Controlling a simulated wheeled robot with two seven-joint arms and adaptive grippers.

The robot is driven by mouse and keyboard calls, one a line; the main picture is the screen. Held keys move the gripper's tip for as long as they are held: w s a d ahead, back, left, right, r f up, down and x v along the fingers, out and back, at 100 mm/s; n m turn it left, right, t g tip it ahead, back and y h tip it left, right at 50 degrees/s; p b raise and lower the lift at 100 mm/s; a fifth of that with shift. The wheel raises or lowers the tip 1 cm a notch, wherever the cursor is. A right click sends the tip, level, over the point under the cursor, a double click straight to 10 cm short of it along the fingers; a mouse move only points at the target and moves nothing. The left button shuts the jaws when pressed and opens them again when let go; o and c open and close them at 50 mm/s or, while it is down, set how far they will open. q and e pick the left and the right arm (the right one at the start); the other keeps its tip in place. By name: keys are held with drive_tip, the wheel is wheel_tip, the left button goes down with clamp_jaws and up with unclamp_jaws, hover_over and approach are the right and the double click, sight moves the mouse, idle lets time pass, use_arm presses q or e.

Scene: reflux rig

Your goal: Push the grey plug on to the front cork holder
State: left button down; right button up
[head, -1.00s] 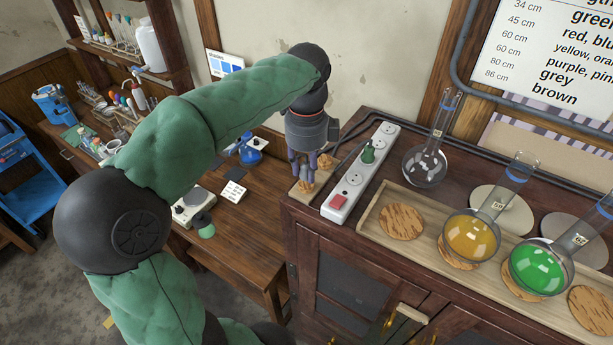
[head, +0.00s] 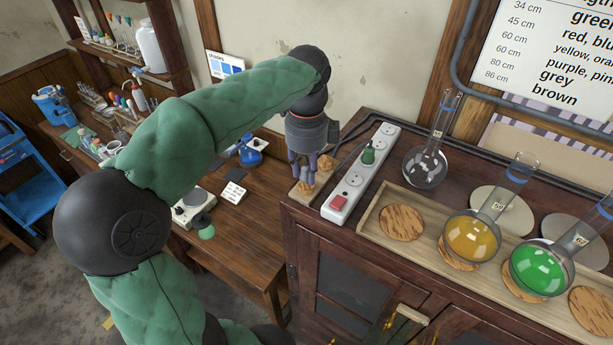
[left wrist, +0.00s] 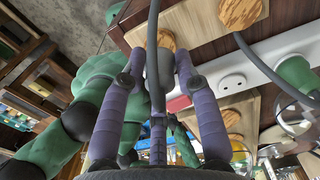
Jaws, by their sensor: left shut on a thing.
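My left gripper (head: 302,170) points down over the small wooden board at the left end of the cabinet top. In the left wrist view, its purple fingers (left wrist: 160,65) are shut on the grey plug (left wrist: 158,78), whose grey cable runs up past the fingers. The front cork holder (head: 307,187) is right at the fingertips. In the left wrist view, this cork (left wrist: 157,36) shows just beyond the plug's end. I cannot tell whether plug and cork touch. The other cork holder (head: 326,162) stands behind and shows in the left wrist view (left wrist: 240,13). My right gripper is out of view.
A white power strip (head: 352,180) with a red switch and a green plug (head: 368,152) lies close to the right of the gripper. A wooden tray (head: 380,228) holds flasks on cork rings. The cabinet's left edge is close, with a lower desk beyond.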

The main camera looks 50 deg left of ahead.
sight(307, 165)
use_arm(q)
drive_tip(key=shift+f+b, duration=0.4)
drive_tip(key=shift+f, duration=0.2)
drive_tip(key=shift+f, duration=0.3)
idle(0.4)
drive_tip(key=c, duration=0.8)
unclamp_jaws()
drive_tip(key=shift+c, duration=0.2)
wheel_tip(307, 165, up, 12)
drive_tip(key=shift+r, duration=0.1)
